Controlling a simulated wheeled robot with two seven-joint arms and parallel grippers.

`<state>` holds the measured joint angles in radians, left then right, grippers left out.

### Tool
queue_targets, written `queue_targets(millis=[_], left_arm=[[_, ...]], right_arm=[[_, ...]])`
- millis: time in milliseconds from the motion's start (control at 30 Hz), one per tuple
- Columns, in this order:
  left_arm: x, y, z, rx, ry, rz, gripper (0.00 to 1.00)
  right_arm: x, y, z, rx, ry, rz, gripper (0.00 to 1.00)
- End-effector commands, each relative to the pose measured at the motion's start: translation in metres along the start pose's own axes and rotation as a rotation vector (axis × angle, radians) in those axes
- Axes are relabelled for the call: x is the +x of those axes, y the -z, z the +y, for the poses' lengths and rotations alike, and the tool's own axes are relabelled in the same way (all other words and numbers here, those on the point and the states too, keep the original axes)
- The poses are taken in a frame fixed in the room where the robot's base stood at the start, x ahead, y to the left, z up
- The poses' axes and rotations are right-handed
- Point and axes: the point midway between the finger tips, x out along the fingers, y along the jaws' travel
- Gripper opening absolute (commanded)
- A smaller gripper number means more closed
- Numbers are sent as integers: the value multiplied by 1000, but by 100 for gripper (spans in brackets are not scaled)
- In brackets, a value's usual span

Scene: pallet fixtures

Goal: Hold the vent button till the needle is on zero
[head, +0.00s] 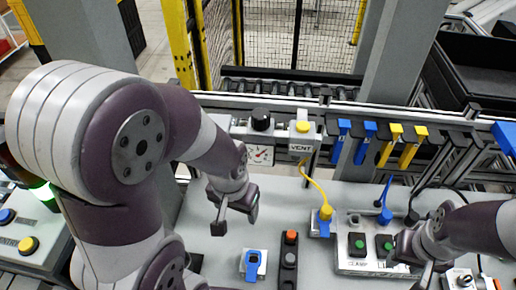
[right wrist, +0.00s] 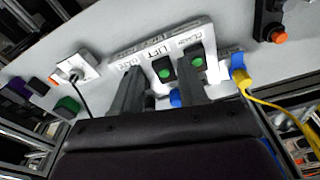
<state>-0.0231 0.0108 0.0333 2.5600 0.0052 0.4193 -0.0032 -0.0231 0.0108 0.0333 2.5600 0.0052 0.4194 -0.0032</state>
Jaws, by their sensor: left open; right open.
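The vent button (head: 302,126) is a yellow cap on a pale box marked VENT (head: 300,148), on the rail behind the bench. A white gauge (head: 260,155) with red on its face sits just left of it; the needle's reading is too small to tell. My left gripper (head: 235,214) is open and empty, in front of and below the gauge, apart from the button. My right gripper (head: 412,262) is at the right by the control box (head: 350,266); in the right wrist view it (right wrist: 160,95) is open, its fingers over that box. Nothing shows between them.
A yellow cable runs from below the VENT box to a yellow plug (head: 325,213). The control box has green buttons (head: 357,243). A red-and-black button strip (head: 290,258) and a blue-topped fixture (head: 253,264) stand on the bench. Blue and yellow handles (head: 390,145) hang along the rail.

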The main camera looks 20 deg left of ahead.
Motion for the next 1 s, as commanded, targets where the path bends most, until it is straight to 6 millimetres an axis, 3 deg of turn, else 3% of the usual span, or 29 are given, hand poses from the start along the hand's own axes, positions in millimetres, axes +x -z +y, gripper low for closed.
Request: queue_targets(millis=[33,167,1000], left_arm=[[0,0,0,0,0,0,69],[0,0,0,0,0,0,69],[0,0,0,0,0,0,69]], right_arm=[[0,0,0,0,0,0,43],[0,0,0,0,0,0,0],[0,0,0,0,0,0,0]])
